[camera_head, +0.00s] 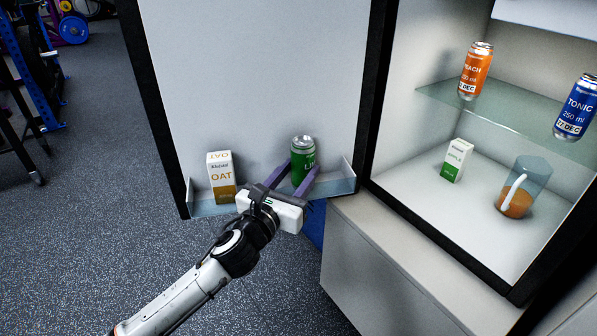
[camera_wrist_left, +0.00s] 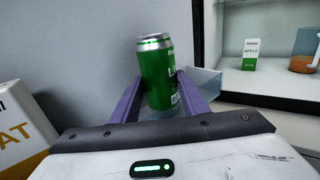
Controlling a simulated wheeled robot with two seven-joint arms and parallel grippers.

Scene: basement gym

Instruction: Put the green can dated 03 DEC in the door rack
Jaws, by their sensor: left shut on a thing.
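The green can (camera_head: 303,158) is at the door rack (camera_head: 342,187) on the inside of the open fridge door. My left gripper (camera_head: 293,178) is shut on it, with its purple fingers on either side of the can. In the left wrist view the green can (camera_wrist_left: 160,75) stands nearly upright between the fingers, tilted slightly. Its date is too small to read. Whether its base touches the rack floor is hidden by my gripper. My right gripper is not in view.
An OAT carton (camera_head: 221,177) stands at the left of the rack. In the fridge are an orange can (camera_head: 475,70), a blue TONIC can (camera_head: 575,107), an APPLE carton (camera_head: 456,160) and a jug (camera_head: 525,187). Gym equipment (camera_head: 40,75) stands far left.

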